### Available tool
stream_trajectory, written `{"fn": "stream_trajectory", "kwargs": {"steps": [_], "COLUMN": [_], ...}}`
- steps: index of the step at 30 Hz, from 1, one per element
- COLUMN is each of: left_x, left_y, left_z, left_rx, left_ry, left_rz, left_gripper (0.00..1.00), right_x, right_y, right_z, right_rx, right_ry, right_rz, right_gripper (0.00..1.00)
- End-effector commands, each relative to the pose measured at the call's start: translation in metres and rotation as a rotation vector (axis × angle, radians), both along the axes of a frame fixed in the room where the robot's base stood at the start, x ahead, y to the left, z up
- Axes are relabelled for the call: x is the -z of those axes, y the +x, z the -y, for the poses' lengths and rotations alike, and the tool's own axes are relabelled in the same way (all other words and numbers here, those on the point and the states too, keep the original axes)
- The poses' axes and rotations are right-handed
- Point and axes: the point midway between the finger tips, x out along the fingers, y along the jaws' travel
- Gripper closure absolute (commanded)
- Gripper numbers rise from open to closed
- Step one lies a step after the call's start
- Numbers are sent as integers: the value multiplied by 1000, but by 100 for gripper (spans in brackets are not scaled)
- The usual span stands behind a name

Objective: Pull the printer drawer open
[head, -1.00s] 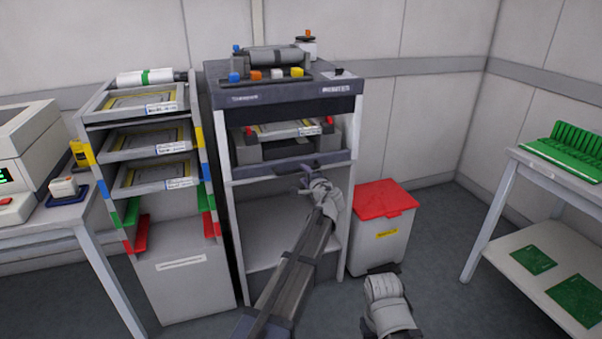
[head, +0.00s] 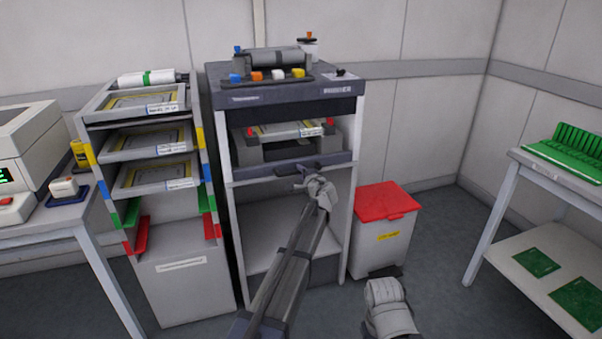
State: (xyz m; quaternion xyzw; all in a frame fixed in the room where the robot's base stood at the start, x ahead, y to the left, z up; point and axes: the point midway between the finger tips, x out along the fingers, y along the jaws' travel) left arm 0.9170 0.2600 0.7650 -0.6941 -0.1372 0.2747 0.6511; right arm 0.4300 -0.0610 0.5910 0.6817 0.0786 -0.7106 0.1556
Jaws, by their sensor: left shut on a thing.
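The printer (head: 283,96) is a tall grey unit with a dark top. Its drawer (head: 250,171) has a dark front bar below the opening, with a dark handle (head: 297,171) at its middle. A framed plate with red clamps (head: 290,130) shows inside, above the bar. My left gripper (head: 303,184) is at the handle and shut on it; its fingers are small in view and the contact is partly hidden.
A red-lidded bin (head: 384,202) stands right of the printer. A rack of framed stencils (head: 180,255) stands close on its left. A white table with green boards (head: 485,225) is at the far right. Open floor lies between bin and table.

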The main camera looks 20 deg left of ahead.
Motion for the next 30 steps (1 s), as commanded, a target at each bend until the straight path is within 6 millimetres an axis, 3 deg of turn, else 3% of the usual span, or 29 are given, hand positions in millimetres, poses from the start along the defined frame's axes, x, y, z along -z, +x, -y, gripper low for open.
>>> {"fn": "stream_trajectory", "kwargs": {"steps": [3, 30], "left_x": [0, 0], "left_y": [0, 0], "left_z": [0, 0], "left_rx": [0, 0], "left_ry": [-1, -1], "left_rz": [1, 0], "left_gripper": [100, 100], "right_x": [0, 0], "right_y": [0, 0], "right_z": [0, 0], "right_rx": [0, 0], "right_ry": [0, 0], "right_rz": [0, 0], "right_gripper": [50, 50]}}
